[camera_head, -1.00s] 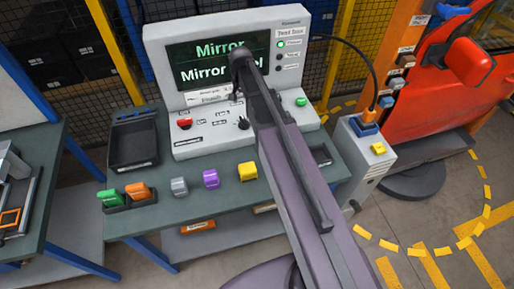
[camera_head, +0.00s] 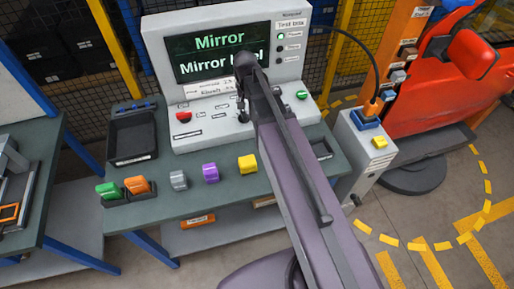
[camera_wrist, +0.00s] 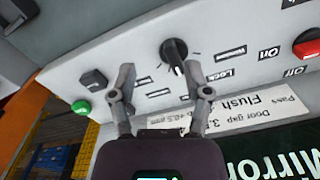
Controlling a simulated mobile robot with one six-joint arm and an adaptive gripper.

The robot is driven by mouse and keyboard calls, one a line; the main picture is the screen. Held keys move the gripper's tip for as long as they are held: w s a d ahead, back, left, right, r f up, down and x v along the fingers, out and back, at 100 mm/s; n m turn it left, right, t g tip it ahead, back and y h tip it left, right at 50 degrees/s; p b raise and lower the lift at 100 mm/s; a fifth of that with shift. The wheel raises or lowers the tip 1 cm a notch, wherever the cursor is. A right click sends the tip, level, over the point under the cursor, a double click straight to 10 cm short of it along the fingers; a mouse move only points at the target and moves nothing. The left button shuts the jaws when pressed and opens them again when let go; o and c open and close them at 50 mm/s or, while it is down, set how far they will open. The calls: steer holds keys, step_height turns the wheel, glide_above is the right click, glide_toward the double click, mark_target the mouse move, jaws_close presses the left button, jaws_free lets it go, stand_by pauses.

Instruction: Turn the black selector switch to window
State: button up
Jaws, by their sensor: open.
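The black selector switch (camera_wrist: 174,53) is a round black knob with a pale mark on the grey test box (camera_wrist: 120,45). My gripper (camera_wrist: 158,70) is open and empty. In the wrist view its fingertips lie just below the knob, with the knob nearer the right finger; I cannot tell whether they touch it. In the head view the switch (camera_head: 243,116) shows just below my gripper (camera_head: 241,100), partly hidden by it.
A red button (camera_wrist: 308,43) and a green button (camera_wrist: 81,108) flank the switch. A black square button (camera_wrist: 94,79) is near the green one. The screen (camera_head: 220,50) reads Mirror. A black tray (camera_head: 132,138) and coloured blocks stand on the bench (camera_head: 220,205).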

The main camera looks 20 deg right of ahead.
steer(key=s+f+n+b, duration=0.4)
steer(key=s+f+b, duration=0.3)
steer(key=s, duration=0.5)
steer(key=shift+s+f, duration=0.25)
steer(key=shift+s, duration=0.15)
steer(key=shift+w+r, duration=0.1)
step_height(320, 180, up, 11)
steer(key=p, duration=1.1)
glide_above(243, 111)
steer(key=shift+w, duration=0.1)
steer(key=shift+f, duration=0.2)
step_height(243, 111, down, 14)
steer(key=b, duration=1.3)
steer(key=shift+r+b, duration=0.2)
steer(key=shift+b, duration=0.2)
jaws_close()
